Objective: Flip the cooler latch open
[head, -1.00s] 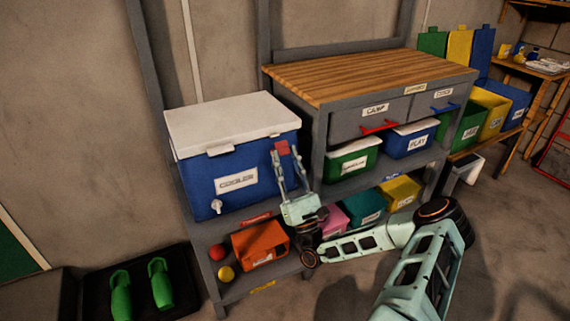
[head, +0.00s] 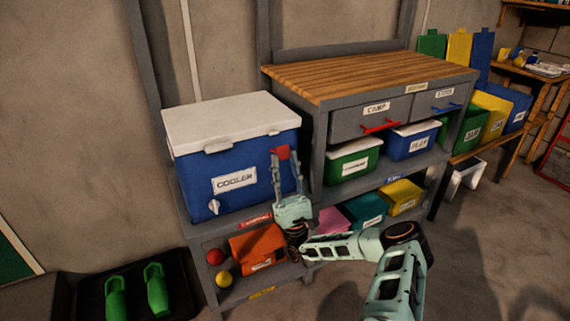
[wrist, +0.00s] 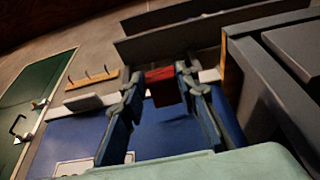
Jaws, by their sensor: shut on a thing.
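The blue cooler (head: 190,178) with a white lid (head: 225,115) stands on the grey shelf, with a "COOLER" label on its front. A red latch (head: 283,152) is at the right of its front, near the lid's edge. My gripper (head: 282,156) reaches up from below with its fingers shut on the red latch. In the wrist view, the red latch (wrist: 162,86) sits between the two fingertips (wrist: 162,88) in front of the blue cooler wall (wrist: 160,130). The fingers partly cover the latch's sides.
A grey workbench (head: 340,85) with a wooden top stands close on the right, its post near my gripper. An orange bin (head: 258,245) lies on the lower shelf below. A red ball (head: 215,257) and a yellow ball (head: 224,279) are left of that bin.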

